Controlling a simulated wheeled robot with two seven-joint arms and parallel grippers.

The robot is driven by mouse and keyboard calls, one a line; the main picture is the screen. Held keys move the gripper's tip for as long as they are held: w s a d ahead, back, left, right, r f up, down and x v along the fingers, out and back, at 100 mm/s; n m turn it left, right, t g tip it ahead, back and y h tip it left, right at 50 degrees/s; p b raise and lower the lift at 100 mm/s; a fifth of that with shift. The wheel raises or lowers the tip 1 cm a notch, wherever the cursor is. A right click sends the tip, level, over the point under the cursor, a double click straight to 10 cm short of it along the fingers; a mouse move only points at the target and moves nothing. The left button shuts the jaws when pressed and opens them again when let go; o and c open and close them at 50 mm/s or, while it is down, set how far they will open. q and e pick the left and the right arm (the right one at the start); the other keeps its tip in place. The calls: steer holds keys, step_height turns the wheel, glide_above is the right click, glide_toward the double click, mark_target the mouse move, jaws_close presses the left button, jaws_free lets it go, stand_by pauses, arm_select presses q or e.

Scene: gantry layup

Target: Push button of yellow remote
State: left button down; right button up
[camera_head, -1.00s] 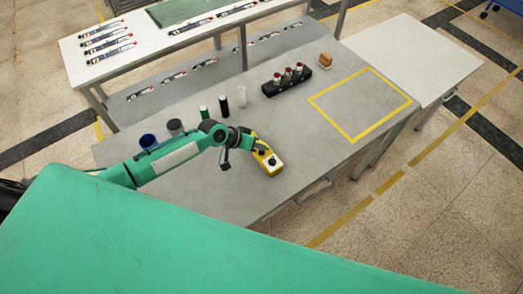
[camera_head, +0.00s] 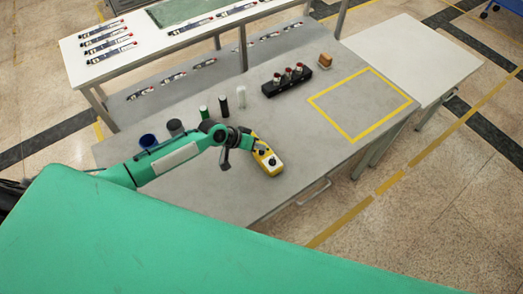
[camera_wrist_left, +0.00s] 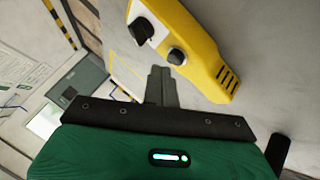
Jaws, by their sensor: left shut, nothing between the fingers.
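The yellow remote (camera_head: 272,165) lies on the grey table (camera_head: 300,195), near the middle. In the left wrist view the remote (camera_wrist_left: 196,45) fills the upper right. It carries two black knob-like buttons, a larger one (camera_wrist_left: 141,31) and a smaller one (camera_wrist_left: 177,56), and black slots at its right end. My left gripper (camera_head: 254,146) is at the remote's upper left edge in the head view. In the left wrist view its fingers (camera_wrist_left: 160,83) are shut and empty, appearing just below the smaller button. I cannot tell whether they touch the remote. My right gripper is not in view.
A blue cup (camera_head: 148,141), a grey cylinder (camera_head: 175,127) and slim bottles (camera_head: 224,107) stand behind my left arm. A black rack (camera_head: 287,82) and a brown block (camera_head: 326,61) stand farther back. The yellow-taped square (camera_head: 360,105) at right is empty.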

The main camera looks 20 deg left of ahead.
mark_target(259, 154)
arm_select(q)
steer(key=shift+f, duration=0.1)
stand_by(0.3)
steer(key=shift+f+b, duration=0.35)
steer(key=shift+f, duration=0.25)
stand_by(0.4)
steer(key=shift+r+p, duration=0.4)
steer(key=shift+r, duration=0.3)
step_height(259, 154, up, 6)
steer(key=p, duration=0.5)
stand_by(0.4)
